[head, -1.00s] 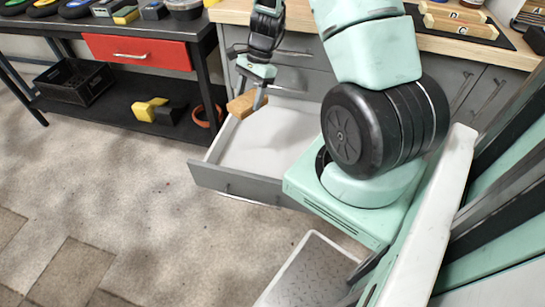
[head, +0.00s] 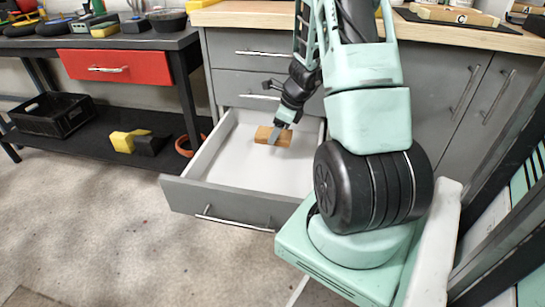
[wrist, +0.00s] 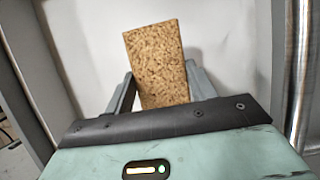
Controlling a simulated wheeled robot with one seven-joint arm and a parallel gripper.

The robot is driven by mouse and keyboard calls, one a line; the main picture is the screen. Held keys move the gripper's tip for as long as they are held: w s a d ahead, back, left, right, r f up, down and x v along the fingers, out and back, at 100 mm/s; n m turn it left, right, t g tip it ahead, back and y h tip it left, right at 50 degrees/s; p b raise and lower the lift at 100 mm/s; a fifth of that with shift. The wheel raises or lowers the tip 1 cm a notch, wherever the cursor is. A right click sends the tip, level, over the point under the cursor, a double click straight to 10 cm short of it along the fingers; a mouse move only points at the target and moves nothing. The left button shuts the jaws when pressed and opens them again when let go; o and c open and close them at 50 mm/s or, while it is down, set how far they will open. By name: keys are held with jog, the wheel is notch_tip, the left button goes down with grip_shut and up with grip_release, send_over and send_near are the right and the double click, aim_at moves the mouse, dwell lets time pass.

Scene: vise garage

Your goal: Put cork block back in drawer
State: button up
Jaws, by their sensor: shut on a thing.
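The cork block (head: 272,136) is a tan, speckled block. In the head view it is over the inside of the open grey drawer (head: 228,197), towards the back. My gripper (head: 276,135) is shut on it from above. In the wrist view the cork block (wrist: 157,62) stands out between the two fingers of my gripper (wrist: 160,88), with the white drawer floor behind it. I cannot tell whether the block touches the drawer floor. The drawer looks otherwise empty, though my arm hides part of its right side.
A workbench cabinet (head: 240,60) with shut drawers stands behind the open drawer. To the left is a black table with a red drawer (head: 115,65); a black crate (head: 52,113) and a yellow-black block (head: 138,142) are on its lower shelf. The floor in front is clear.

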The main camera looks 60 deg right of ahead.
notch_tip(320, 180, down, 7)
jog(key=b, duration=0.3)
jog(key=shift+r, duration=0.2)
jog(key=shift+f, duration=0.2)
jog(key=o, duration=1)
jog(key=shift+c, duration=0.2)
jog(key=shift+r, duration=0.1)
